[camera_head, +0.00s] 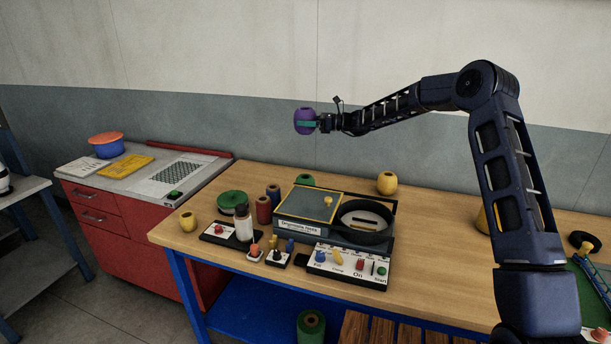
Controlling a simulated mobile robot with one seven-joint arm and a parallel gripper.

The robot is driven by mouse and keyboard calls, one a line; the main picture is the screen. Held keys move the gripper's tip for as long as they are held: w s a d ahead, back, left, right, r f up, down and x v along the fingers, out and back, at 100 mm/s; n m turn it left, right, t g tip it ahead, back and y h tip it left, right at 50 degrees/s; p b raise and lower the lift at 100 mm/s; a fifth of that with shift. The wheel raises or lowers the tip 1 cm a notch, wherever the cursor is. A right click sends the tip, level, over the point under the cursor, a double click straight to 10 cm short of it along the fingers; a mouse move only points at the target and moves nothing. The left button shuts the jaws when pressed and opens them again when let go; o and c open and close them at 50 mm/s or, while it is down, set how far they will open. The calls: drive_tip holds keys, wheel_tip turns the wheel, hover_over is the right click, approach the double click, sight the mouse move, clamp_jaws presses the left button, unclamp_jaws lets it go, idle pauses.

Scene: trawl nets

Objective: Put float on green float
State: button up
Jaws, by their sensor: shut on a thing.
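My gripper (318,124) is shut on a purple float (304,114), high above the table and in front of the wall. A teal strip crosses the float's lower middle. A green rounded thing (305,179), likely the green float, stands on the table behind the grey machine, which partly hides it. It is well below my gripper.
The wooden table (440,235) holds a grey machine (308,208) with a round black pan, a control panel (347,264), a green spool (232,201) and small red and blue spools. A red cabinet (125,235) stands at left. The table's right middle is largely clear.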

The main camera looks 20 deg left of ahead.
wheel_tip(320, 180, down, 20)
drive_tip(key=shift+r, duration=0.2)
idle(0.4)
drive_tip(key=shift+f, duration=0.1)
drive_tip(key=o, duration=1)
